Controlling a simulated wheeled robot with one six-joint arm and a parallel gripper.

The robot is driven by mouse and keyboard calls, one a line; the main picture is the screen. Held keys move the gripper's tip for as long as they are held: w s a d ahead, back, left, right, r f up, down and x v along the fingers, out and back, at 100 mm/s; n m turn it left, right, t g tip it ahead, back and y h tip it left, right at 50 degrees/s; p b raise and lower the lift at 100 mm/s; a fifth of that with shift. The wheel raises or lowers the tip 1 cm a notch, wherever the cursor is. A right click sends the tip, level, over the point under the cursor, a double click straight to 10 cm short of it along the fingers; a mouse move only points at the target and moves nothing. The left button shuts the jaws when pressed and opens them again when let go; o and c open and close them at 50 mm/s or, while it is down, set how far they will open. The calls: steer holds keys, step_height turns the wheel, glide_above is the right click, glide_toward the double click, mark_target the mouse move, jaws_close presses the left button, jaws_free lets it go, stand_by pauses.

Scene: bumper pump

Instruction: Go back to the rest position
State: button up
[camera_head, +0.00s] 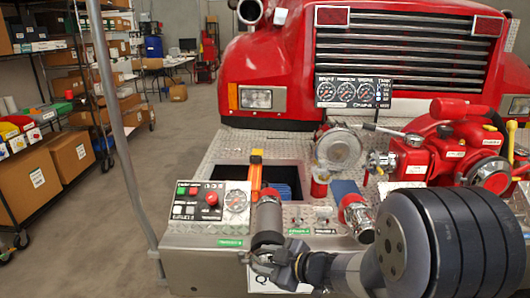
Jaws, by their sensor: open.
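My gripper (258,260) is at the lower middle, at the front edge of the truck's metal bumper deck (225,152). My dark arm reaches it from the lower right. The jaws are open, and I see nothing held in them. A grey cylindrical fitting (267,222) stands just above the gripper in the picture; I cannot tell whether they touch. The arm hides part of the bumper's front face and right side.
A control panel (212,208) with a red button and gauge sits left of the fitting. An orange lever (256,170) rises behind it. A red pump (440,155) stands right.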

mark_target(253, 256)
steer(key=x, duration=0.6)
steer(key=shift+b, duration=0.3)
steer(key=shift+d+r, duration=0.1)
